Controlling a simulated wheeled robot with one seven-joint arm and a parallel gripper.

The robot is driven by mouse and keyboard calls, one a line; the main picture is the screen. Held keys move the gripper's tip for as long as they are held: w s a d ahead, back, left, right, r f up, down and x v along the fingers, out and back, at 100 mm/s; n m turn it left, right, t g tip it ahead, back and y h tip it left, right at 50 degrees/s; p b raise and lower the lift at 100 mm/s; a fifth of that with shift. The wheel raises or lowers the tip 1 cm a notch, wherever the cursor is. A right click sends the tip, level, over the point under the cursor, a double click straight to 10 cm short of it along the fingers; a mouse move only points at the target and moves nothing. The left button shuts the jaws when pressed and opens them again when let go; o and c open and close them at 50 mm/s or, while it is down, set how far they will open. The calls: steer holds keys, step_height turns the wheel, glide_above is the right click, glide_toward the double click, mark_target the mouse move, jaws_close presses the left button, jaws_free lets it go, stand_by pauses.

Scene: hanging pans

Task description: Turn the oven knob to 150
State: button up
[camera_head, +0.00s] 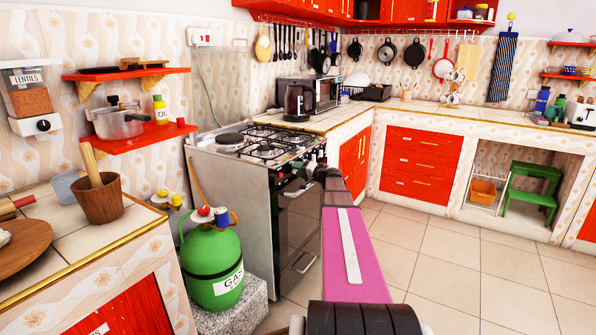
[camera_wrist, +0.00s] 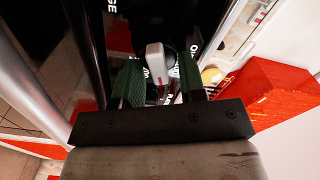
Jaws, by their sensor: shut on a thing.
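The oven (camera_head: 297,215) stands at the middle of the head view, its dark front facing right. My gripper (camera_head: 318,170) is at the top of the oven front, where the control panel is; my arm covers part of it. In the wrist view, a pale grey oven knob (camera_wrist: 155,62) with a red mark sits between the green fingers of my gripper (camera_wrist: 157,85). The fingers are shut on the knob. White lettering shows on the black panel around it, but the numbers are partly hidden and I cannot read the setting.
A green gas bottle (camera_head: 212,262) stands left of the oven. The gas hob (camera_head: 268,148) is on top, with a kettle (camera_head: 298,103) on the counter behind. Red drawers (camera_head: 418,165) line the far counter. The tiled floor (camera_head: 450,270) to the right is clear.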

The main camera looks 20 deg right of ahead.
steer(key=shift+m, duration=0.3)
steer(key=o, duration=0.8)
steer(key=shift+o, duration=0.2)
steer(key=v, duration=1.1)
